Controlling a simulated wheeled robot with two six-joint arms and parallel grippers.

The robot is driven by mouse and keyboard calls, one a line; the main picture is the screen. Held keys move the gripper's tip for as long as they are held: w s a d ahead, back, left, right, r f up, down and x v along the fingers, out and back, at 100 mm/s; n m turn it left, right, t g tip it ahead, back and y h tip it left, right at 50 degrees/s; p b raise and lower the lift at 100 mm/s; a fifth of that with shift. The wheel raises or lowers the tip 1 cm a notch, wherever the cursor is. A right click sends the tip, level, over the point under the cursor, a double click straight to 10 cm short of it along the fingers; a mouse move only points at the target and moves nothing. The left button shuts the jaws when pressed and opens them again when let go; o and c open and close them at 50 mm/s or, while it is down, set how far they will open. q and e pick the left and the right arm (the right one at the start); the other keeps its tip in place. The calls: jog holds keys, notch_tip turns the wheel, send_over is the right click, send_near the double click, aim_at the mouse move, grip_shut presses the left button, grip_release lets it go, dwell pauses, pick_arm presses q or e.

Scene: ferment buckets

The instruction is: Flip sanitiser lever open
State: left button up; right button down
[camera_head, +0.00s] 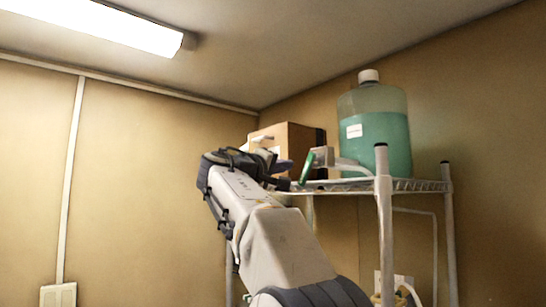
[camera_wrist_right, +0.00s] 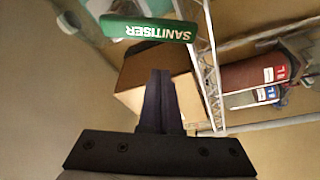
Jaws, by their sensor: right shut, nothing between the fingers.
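The sanitiser lever is a green handle on a pale tap at the shelf's left edge. In the head view the lever (camera_head: 307,168) slants down, just right of my right gripper (camera_head: 286,177). A large clear jug (camera_head: 378,138) of teal liquid with a white cap stands behind the tap. My left gripper is not in view.
A cardboard box (camera_head: 298,138) sits on the white wire shelf (camera_head: 420,186) behind my gripper. A shelf post (camera_head: 384,220) rises right of my arm. The right wrist view also shows a red rounded object (camera_wrist_right: 250,76) with a label. The left wall side is clear.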

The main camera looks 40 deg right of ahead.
aim_at(301, 175)
jog(key=shift+s+f, duration=0.45)
jog(key=shift+s, duration=0.35)
jog(key=shift+s+f, duration=0.4)
jog(key=shift+s, duration=0.35)
jog(key=shift+s+f+n+b, duration=0.6)
jog(key=shift+s+f+b, duration=0.05)
jog(key=shift+b, duration=0.35)
jog(key=shift+r, duration=0.1)
